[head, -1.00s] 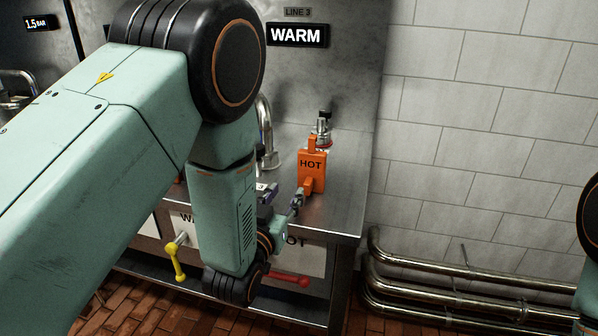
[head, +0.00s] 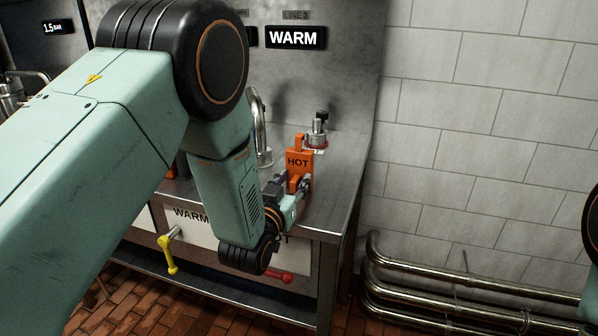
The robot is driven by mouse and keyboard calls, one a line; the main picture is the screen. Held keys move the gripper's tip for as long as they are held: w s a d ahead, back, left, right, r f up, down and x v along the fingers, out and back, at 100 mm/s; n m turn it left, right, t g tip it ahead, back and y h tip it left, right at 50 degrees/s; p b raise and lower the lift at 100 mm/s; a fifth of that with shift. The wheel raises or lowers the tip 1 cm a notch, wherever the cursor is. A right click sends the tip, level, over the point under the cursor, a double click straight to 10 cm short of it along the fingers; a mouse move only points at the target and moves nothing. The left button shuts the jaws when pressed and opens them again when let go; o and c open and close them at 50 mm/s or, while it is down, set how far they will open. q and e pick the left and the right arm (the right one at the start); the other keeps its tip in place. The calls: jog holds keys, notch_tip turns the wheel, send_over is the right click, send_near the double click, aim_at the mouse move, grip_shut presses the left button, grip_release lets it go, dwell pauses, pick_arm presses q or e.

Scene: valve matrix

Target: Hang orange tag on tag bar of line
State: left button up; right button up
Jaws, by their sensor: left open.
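The orange tag (head: 299,161), marked HOT, stands upright on the steel counter near its right end, just in front of a small metal fitting with a black top. My left gripper (head: 292,186) is open at the tag's lower front part, with one finger towards each side of it. I cannot tell whether the fingers touch it. My left arm hides much of the counter front and part of the HOT label. I cannot make out the tag bar. My right gripper is out of view.
The metal fitting (head: 317,134) stands behind the tag. A curved steel spout (head: 260,130) rises to its left. A yellow lever (head: 166,252) and a red lever (head: 280,276) sit on the counter front. Pipes (head: 450,285) run low along the tiled wall at right.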

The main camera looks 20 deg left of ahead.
pick_arm(q)
jog(key=shift+c, duration=0.7)
jog(key=shift+d, duration=0.25)
jog(key=c, duration=0.4)
jog(key=shift+a, duration=0.2)
grip_shut()
jog(key=shift+d, duration=0.2)
jog(key=shift+a+r, duration=0.1)
